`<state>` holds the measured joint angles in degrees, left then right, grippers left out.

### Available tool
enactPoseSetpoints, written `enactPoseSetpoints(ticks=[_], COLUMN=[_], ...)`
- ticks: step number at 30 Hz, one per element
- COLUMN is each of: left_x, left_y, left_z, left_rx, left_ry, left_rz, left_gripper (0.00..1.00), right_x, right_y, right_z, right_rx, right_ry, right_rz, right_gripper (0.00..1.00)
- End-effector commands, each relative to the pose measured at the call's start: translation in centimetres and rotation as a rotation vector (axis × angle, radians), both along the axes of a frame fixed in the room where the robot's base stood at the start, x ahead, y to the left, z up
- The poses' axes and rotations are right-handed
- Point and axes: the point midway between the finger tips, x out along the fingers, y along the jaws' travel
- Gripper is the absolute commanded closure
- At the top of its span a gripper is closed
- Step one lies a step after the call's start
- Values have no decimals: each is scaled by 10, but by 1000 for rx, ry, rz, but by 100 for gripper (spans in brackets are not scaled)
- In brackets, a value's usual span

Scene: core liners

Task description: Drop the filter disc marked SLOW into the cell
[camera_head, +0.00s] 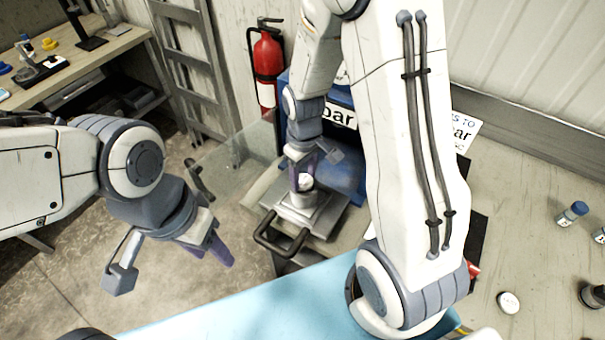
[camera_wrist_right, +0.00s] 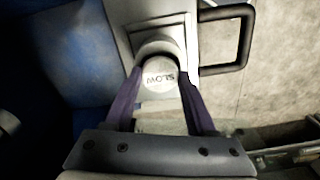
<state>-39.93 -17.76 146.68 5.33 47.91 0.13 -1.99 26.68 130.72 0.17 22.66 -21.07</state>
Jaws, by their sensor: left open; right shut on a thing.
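The filter disc marked SLOW (camera_wrist_right: 160,77) is round and pale, and sits between the purple fingertips of my right gripper (camera_wrist_right: 162,85) in the right wrist view. In the head view the right gripper (camera_head: 304,172) points down, with the pale disc (camera_head: 306,182) at its tips. A grey rounded metal rim, apparently the cell (camera_wrist_right: 157,46), shows right behind the disc; I cannot tell if the disc is above it or inside it. My left gripper (camera_head: 213,250) is open and empty, over the floor at the left.
A grey metal base (camera_head: 325,216) with a dark loop handle (camera_head: 283,243) stands beneath the right gripper, before a blue machine (camera_head: 345,172). Another white disc (camera_head: 508,302) and a blue-capped vial (camera_head: 572,213) are on the right bench. A clear panel (camera_head: 232,160) stands left of the machine.

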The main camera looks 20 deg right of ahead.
Motion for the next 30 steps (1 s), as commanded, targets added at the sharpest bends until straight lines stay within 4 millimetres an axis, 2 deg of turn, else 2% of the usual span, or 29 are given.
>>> enactPoseSetpoints(ticks=[7, 8, 10, 22, 26, 30], left_x=[0, 0, 0, 0, 0, 0], left_y=[0, 0, 0, 0, 0, 0], left_z=[0, 0, 0, -1, -4, -9], left_rx=[0, 0, 0, 0, 0, 0], left_ry=[0, 0, 0, 0, 0, 0], left_rz=[0, 0, 0, 0, 0, 1], left_gripper=[50, 50, 50, 50, 50, 50], right_x=[0, 0, 0, 1, 2, 2], right_y=[1, 1, 1, 1, 1, 0], right_z=[0, 0, 0, 5, 22, 51], right_rx=[0, 0, 0, 0, 0, 1], right_ry=[-1, -1, -1, -4, -9, -9], right_rz=[1, 1, 1, 1, 1, 1], right_gripper=[96, 36, 9, 8, 8, 8])
